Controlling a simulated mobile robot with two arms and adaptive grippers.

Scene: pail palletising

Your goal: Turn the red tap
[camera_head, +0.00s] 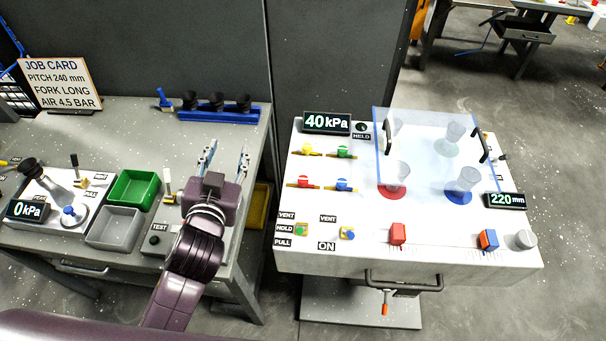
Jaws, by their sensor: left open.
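The red tap (303,182) sits on the white cart top (335,222), at the lower left of a group of coloured taps. A yellow tap (306,149) is behind it, a blue tap (342,184) is to its right and a green tap (343,152) is diagonally behind. My left gripper (225,161) is open and empty, its two fingers pointing away from me. It shows over the right end of the grey bench, left of the red tap and apart from it. My right gripper is not in view.
A clear cover (430,135) with black handles stands over cups on the cart. A 40 kPa display (326,122) is behind the taps. Red (397,234) and blue-orange (488,240) blocks sit at the front. The grey bench (130,110) holds green and grey bins.

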